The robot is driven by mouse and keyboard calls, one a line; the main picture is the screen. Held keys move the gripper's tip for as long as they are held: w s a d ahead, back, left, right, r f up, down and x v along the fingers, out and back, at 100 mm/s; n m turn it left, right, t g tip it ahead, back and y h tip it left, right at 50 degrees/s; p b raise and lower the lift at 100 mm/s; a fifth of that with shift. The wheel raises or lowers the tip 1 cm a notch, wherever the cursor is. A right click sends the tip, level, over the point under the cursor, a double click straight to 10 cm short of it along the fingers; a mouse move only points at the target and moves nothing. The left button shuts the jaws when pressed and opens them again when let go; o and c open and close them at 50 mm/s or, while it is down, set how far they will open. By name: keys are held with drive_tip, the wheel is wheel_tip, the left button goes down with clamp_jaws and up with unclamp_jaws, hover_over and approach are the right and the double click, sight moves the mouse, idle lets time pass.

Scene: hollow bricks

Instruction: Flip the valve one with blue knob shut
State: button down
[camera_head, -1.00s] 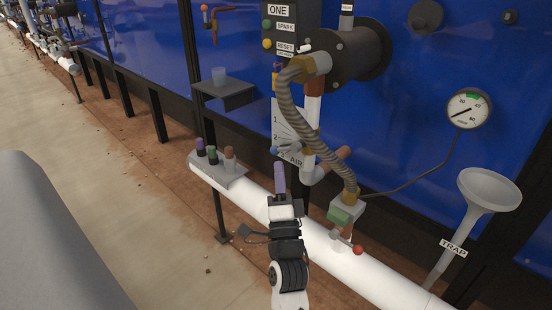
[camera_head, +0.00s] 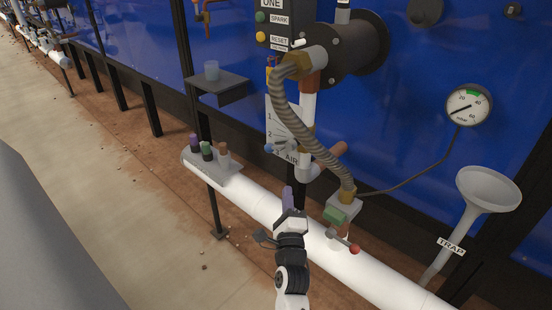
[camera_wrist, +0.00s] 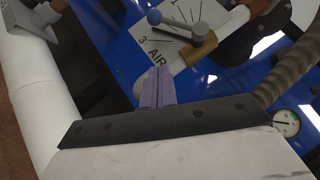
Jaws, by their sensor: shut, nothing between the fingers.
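The valve's blue knob (camera_head: 268,149) sits on the end of a short lever at the left edge of the white AIR plate (camera_head: 283,154). In the wrist view the blue knob (camera_wrist: 154,17) is at the top, on a grey lever that points left across the plate (camera_wrist: 180,36) marked 1 and 3. My gripper (camera_head: 288,190) has purple fingers and is below and slightly right of the knob in the head view. The fingers also show in the wrist view (camera_wrist: 157,80), closed together, empty and apart from the knob. The ONE label (camera_head: 271,4) is on the box above.
A ribbed hose (camera_head: 293,118) runs down beside the plate to a green-marked block with a red-knobbed lever (camera_head: 353,248). A white pipe (camera_head: 262,204) passes below. A funnel (camera_head: 487,188) and gauge (camera_head: 468,106) are at right. A shelf (camera_head: 222,88) holds a cup.

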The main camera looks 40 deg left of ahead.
sight(279, 147)
drive_tip(key=w+a+r+p, duration=0.4)
drive_tip(key=a+p, duration=0.4)
drive_tip(key=p, duration=0.2)
drive_tip(key=shift+w+r, duration=0.2)
drive_tip(key=shift+w, duration=0.6)
